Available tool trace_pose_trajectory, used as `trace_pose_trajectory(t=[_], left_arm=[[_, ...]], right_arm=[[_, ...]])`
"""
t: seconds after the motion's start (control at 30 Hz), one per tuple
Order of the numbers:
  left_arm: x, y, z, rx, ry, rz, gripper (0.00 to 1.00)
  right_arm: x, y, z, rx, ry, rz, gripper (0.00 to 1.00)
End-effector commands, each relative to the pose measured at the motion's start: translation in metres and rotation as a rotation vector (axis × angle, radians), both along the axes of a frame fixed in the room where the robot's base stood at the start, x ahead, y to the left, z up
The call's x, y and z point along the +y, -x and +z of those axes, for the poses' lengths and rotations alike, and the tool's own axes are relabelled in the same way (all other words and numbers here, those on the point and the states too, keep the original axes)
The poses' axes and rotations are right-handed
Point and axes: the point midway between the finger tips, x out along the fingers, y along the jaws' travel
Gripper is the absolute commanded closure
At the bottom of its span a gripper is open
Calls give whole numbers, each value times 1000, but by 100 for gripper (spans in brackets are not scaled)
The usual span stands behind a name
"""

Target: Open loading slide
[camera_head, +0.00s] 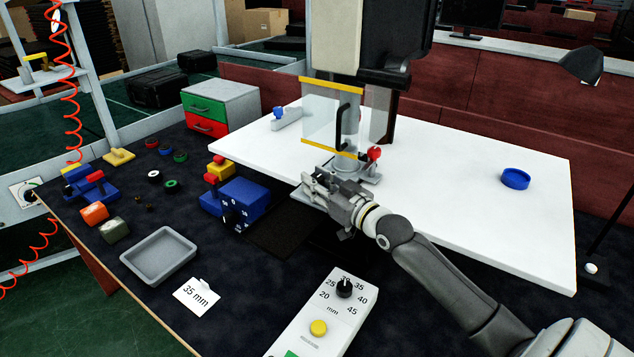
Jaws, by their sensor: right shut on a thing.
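A press-like machine (336,43) stands on the white tabletop (480,180). Its clear guard (320,115) has yellow edges and a black handle. Below the guard is a low grey metal assembly with a round part (347,164) and a red knob (374,154); I take it to be the loading slide. My right gripper (316,184) is at the front of this assembly, shut on part of it. The fingers hide the exact grip point, and I cannot tell how far the slide is out. My left gripper is not in view.
A control panel (318,325) with a dial lies in front. A blue box (243,203), grey tray (160,256) and "35 mm" card (196,297) sit to the left. A blue ring (515,179) lies on the right. The white top's right side is mostly clear.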

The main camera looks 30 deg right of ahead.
Motion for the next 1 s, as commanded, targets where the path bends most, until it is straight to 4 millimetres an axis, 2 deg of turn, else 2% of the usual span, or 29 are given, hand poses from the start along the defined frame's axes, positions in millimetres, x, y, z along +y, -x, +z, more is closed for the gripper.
trace_pose_trajectory(t=[0.27,0.47,0.67,1.0], left_arm=[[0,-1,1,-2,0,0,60],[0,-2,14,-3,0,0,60],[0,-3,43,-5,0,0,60],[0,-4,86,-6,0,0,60]], right_arm=[[1,0,0,0,0,0,100],[14,6,4,1,-4,2,100],[49,20,7,3,-9,3,100],[128,53,5,4,-8,1,100]])
